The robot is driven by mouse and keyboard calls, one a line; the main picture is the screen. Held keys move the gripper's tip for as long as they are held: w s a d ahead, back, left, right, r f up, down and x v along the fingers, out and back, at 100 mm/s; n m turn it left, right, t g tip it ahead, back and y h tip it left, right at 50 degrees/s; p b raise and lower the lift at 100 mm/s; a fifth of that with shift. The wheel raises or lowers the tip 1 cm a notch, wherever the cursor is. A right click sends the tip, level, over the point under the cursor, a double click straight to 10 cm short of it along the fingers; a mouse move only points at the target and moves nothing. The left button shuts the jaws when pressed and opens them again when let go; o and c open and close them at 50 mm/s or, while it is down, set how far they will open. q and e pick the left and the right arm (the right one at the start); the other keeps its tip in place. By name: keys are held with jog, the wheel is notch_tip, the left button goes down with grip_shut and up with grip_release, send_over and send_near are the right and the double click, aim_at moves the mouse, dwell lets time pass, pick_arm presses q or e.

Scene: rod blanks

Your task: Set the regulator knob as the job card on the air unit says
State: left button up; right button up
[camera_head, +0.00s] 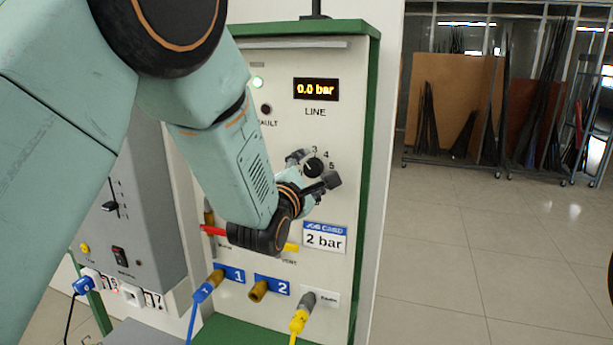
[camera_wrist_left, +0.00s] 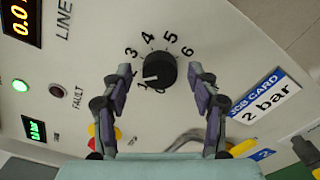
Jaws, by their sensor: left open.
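The air unit's cream panel (camera_head: 345,85) carries a black round regulator knob (camera_head: 314,166) with a printed number scale. In the left wrist view, the knob (camera_wrist_left: 160,70) has a white mark toward the low-number side; I cannot tell its exact number. The job card (camera_head: 324,238) reads "2 bar" and also shows in the wrist view (camera_wrist_left: 262,98). The LINE display (camera_head: 316,89) reads 0.0 bar. My left gripper (camera_wrist_left: 160,73) is open, its fingers on either side of the knob, with visible gaps in the wrist view. My right gripper is not in view.
A green light (camera_head: 257,83) is lit above the dark FAULT lamp (camera_head: 266,109). Below are a red lever (camera_head: 213,230), blue-tagged ports 1 and 2, and a yellow hose (camera_head: 298,320). A grey box (camera_head: 140,215) stands left.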

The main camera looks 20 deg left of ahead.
pick_arm(q)
jog(key=s, duration=1.2)
jog(key=shift+a, duration=0.2)
